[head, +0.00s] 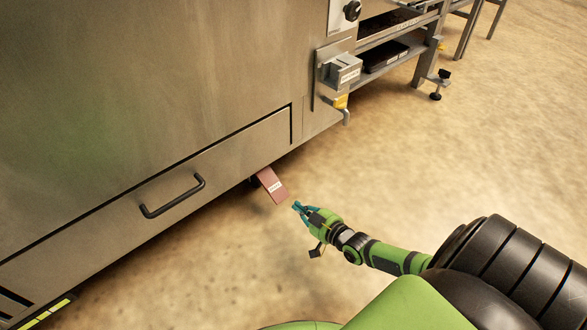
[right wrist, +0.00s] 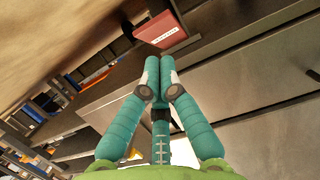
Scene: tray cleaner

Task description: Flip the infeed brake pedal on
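The brake pedal (head: 271,185) is a red-brown plate with a small white label. It juts out at a slant from under the machine's lower edge, near the floor. It also shows at the top of the right wrist view (right wrist: 161,34), just beyond the fingertips. My right gripper (head: 297,207) is low over the floor, just right of the pedal's outer end. In the right wrist view its teal fingers (right wrist: 162,66) are together, with nothing seen between them. A small gap seems to separate the fingertips from the pedal; contact cannot be ruled out. My left gripper is out of view.
The steel machine (head: 150,90) fills the left, with a black handle (head: 172,197) on its lower panel. A grey box (head: 341,70) and a black knob (head: 352,10) are on its right end. Shelving (head: 395,45) stands behind. The floor (head: 430,170) to the right is clear.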

